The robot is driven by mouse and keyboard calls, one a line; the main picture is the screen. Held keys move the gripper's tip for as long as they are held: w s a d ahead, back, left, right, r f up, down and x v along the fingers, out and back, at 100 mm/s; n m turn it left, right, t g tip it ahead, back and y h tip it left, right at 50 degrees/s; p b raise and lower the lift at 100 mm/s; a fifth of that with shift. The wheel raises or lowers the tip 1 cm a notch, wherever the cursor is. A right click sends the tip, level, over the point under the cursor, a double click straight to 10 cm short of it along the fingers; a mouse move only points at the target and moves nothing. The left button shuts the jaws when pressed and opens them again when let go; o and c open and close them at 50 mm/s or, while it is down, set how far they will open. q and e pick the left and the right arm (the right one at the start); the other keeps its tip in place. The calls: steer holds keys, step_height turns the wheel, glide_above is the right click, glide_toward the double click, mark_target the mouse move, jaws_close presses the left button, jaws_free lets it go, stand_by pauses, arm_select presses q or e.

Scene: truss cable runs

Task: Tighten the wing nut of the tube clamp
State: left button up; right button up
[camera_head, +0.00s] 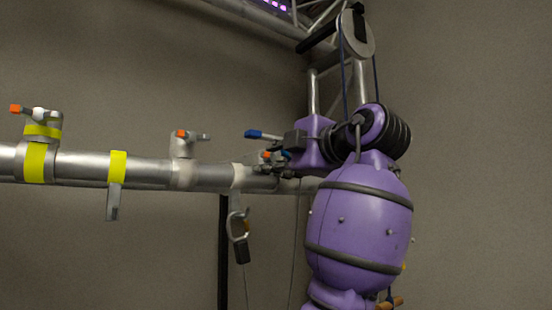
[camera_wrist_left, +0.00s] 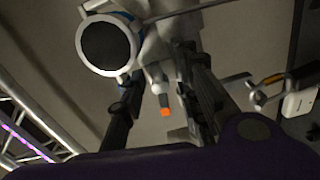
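A silver horizontal tube (camera_head: 140,169) crosses the left half of the head view. It carries several clamps, among them a grey one with an orange-tipped handle (camera_head: 185,140). My left gripper (camera_head: 268,166) is at the tube's right part, small and partly merged with dark parts there. In the left wrist view its two black fingers (camera_wrist_left: 160,85) stand apart. A pale lever with an orange tip (camera_wrist_left: 165,112) shows between them; contact cannot be told. A round tube end with a dark opening (camera_wrist_left: 105,46) is beside the left finger. My right gripper is not seen.
A blue-tipped handle (camera_head: 262,134) sticks out above my gripper. A hook (camera_head: 239,226) hangs below the tube. A yellow-banded clamp (camera_head: 36,150) is at far left. A pulley (camera_head: 358,34) and truss stand at upper right. A white box (camera_wrist_left: 298,103) lies right of the fingers.

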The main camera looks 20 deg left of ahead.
arm_select(q)
jaws_close()
